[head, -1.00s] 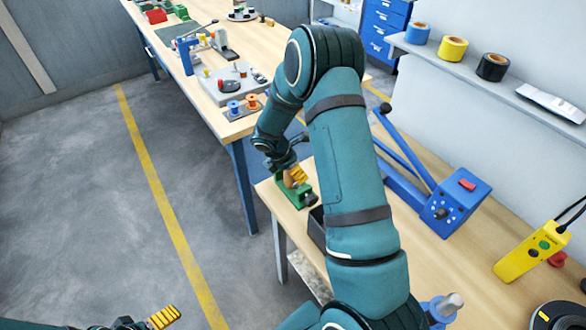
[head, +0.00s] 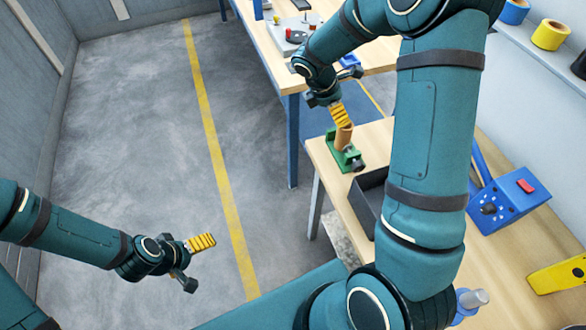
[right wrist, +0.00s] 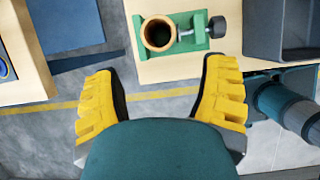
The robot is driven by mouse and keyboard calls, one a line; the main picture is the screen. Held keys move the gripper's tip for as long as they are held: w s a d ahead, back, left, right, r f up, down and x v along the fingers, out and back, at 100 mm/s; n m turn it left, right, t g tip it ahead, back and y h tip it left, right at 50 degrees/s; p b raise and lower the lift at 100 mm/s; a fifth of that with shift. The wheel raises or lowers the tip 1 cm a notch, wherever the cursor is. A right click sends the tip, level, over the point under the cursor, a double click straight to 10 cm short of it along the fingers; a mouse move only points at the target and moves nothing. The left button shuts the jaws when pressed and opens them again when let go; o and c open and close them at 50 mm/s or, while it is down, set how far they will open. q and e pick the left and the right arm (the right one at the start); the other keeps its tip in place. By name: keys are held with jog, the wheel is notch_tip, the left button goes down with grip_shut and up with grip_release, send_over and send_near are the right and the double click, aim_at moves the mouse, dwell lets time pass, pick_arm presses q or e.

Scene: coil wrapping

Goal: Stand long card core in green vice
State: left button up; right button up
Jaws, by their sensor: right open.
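My right gripper (head: 340,114) is just above the core in the head view. In its wrist view, the right gripper (right wrist: 163,95) has its yellow fingers wide apart with nothing between them. My left gripper (head: 203,243) hangs over the floor, far from the vice; its fingers overlap side-on.
A dark open bin (head: 371,197) stands beside the vice, and also shows in the wrist view (right wrist: 285,52). A blue machine (head: 505,205) and a yellow control box (head: 560,275) lie farther right on the bench. Another bench (head: 375,60) is behind, across a gap.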

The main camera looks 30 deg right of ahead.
jog(key=s+a+f+m+t+y, duration=0.1)
jog(key=s+a+f+m+y, duration=0.2)
jog(key=a, duration=0.6)
jog(key=s+a+f+m+t+y, duration=0.1)
jog(key=s+a+f+m+y, duration=0.1)
jog(key=s+a+f+m, duration=0.4)
jog(key=s+a+f+m+y, duration=0.3)
jog(key=s+a+f+m, duration=0.2)
jog(key=a+f+m, duration=0.2)
jog(key=a+m, duration=0.2)
jog(key=a, duration=0.2)
jog(key=shift+s+a+f+m+t+y, duration=0.25)
jog(key=shift+s+a+m+t+y, duration=0.05)
jog(key=shift+t, duration=0.1)
jog(key=shift+f, duration=0.1)
